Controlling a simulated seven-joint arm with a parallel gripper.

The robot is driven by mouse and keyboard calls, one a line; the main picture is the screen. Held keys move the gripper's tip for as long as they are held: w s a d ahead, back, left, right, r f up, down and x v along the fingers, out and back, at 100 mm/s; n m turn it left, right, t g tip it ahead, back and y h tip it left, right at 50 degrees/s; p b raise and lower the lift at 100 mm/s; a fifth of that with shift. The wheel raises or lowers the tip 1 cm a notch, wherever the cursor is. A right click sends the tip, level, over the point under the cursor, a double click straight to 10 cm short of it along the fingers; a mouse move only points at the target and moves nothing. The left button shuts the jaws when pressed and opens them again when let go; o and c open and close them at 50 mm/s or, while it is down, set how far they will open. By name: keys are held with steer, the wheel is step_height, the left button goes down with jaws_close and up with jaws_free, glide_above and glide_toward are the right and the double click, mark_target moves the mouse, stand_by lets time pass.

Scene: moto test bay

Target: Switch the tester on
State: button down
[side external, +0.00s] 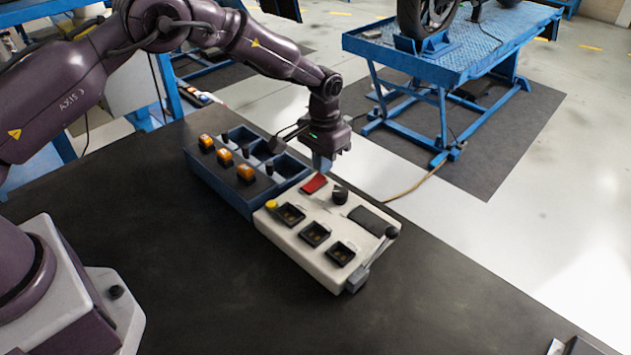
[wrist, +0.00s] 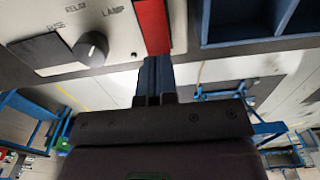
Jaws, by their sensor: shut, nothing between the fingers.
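The tester (side external: 290,237) is a pale box on the dark bench, with a red rocker or switch (side external: 314,184), a black knob (side external: 340,195), a dark display (side external: 371,220), several black sockets and a lever at its right side. My gripper (side external: 322,165) is shut and empty, pointing down just above or at the red part; contact cannot be told. In the wrist view the red part (wrist: 153,24) lies right in front of the shut fingertips (wrist: 155,62), with the black knob (wrist: 91,48) to its left.
A blue tray (side external: 224,188) with compartments stands against the tester's left side, holding several orange-topped parts (side external: 224,157) and small black ones. A yellow button (side external: 271,205) is on the tester. The bench (side external: 190,285) in front is clear. A blue lift table (side external: 455,60) stands behind.

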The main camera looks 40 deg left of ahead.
steer(key=shift+f, duration=0.85)
stand_by(0.5)
step_height(320, 180, up, 7)
stand_by(0.7)
